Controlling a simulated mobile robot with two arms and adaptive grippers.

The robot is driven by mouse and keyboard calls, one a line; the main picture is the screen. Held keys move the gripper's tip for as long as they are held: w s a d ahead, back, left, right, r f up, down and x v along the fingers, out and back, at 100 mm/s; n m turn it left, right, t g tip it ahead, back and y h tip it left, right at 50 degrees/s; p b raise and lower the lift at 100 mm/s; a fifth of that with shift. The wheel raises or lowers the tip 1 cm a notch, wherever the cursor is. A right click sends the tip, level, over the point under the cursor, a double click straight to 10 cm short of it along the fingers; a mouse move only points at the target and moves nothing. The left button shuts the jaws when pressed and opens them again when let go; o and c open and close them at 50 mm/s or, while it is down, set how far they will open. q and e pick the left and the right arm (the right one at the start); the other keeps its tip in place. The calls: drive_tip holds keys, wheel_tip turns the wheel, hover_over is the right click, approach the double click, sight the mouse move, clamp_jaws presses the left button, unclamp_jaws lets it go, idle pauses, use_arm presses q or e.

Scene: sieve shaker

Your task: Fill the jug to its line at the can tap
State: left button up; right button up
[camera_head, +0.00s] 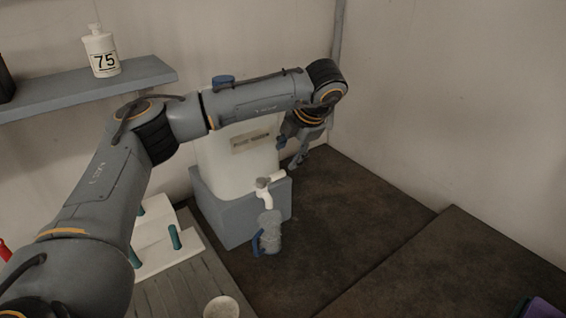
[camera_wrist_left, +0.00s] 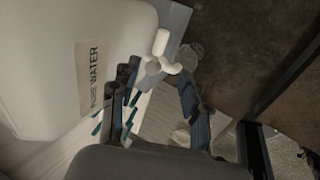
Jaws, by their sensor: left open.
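The white can (camera_head: 215,155), labelled "PURE WATER", stands on a grey block; it also shows in the wrist view (camera_wrist_left: 50,45). Its white tap (camera_head: 265,190) sticks out low on the front. A clear jug (camera_head: 270,232) with a blue handle is upright below the tap; its line and water level cannot be made out. In the wrist view the jug (camera_wrist_left: 188,53) shows just beyond the tap (camera_wrist_left: 160,62). My left gripper (camera_head: 293,152) is open and empty, above and right of the tap. In the wrist view its fingers (camera_wrist_left: 158,76) are spread, with the tap beyond them.
The grey block (camera_head: 232,218) stands beside a white rack (camera_head: 165,245) with green pegs. A pale round vessel (camera_head: 222,307) is at the bottom edge. A shelf (camera_head: 90,90) with a bottle marked 75 (camera_head: 101,50) is at upper left.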

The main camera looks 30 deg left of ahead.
use_arm(q)
drive_tip(key=p, duration=0.1)
hover_over(278, 174)
drive_tip(key=s+d, duration=0.1)
drive_tip(key=d, duration=0.1)
wheel_tip(278, 174, down, 5)
drive_tip(key=p+x, duration=0.1)
drive_tip(key=x, duration=0.2)
drive_tip(key=shift+d+f, duration=0.15)
drive_tip(key=shift+f, duration=0.3)
drive_tip(key=shift+a+f, duration=0.25)
clamp_jaws()
use_arm(e)
wheel_tip(278, 174, up, 3)
drive_tip(key=shift+d+f, duration=0.15)
